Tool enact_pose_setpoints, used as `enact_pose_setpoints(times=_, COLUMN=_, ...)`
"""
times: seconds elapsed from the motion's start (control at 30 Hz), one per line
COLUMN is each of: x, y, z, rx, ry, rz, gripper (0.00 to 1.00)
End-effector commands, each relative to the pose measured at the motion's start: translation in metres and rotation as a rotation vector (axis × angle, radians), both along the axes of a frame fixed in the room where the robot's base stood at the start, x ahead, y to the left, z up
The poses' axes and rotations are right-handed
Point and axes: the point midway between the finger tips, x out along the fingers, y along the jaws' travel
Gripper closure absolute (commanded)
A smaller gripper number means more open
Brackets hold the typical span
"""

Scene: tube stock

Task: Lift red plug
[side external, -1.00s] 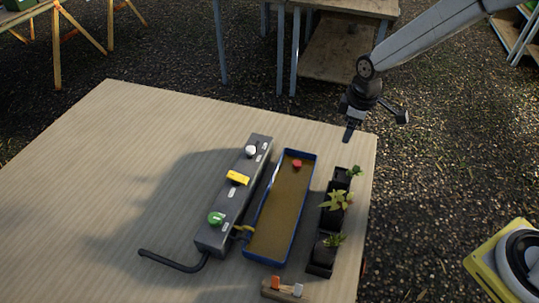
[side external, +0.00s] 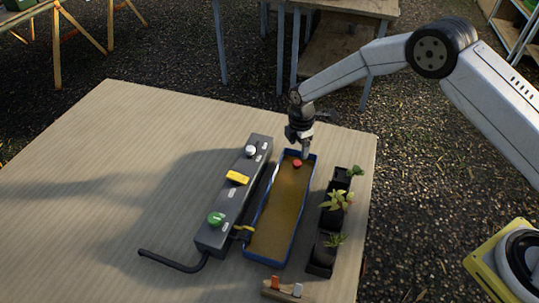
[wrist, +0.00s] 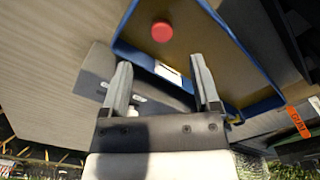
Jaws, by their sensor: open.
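The red plug (side external: 297,163) is a small red round piece in the far end of the blue-rimmed tray (side external: 256,260), which has a brown inside. In the wrist view the red plug (wrist: 162,32) shows as a round red top, beyond my fingertips. My gripper (side external: 304,154) hangs over the far end of the tray, close to the plug in the side view. In the wrist view my gripper (wrist: 162,70) has its two fingers apart with nothing between them; the plug lies ahead of the gap.
A dark grey strip (side external: 232,200) with white, yellow and green pieces on top stands left of the tray. Black pots (side external: 322,255) with plants stand right of it. A small wooden block (side external: 268,289) with orange and white pieces is at the front. The table's left side is clear.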

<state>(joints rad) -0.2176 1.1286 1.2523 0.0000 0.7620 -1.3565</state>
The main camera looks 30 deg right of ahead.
Motion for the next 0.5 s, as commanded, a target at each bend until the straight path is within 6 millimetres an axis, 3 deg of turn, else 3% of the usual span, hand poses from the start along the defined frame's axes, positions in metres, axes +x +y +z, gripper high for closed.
enact_pose_setpoints(times=0.5, x=0.000, y=0.000, z=-0.025, rx=0.000, ry=0.000, rz=-0.002, gripper=0.21)
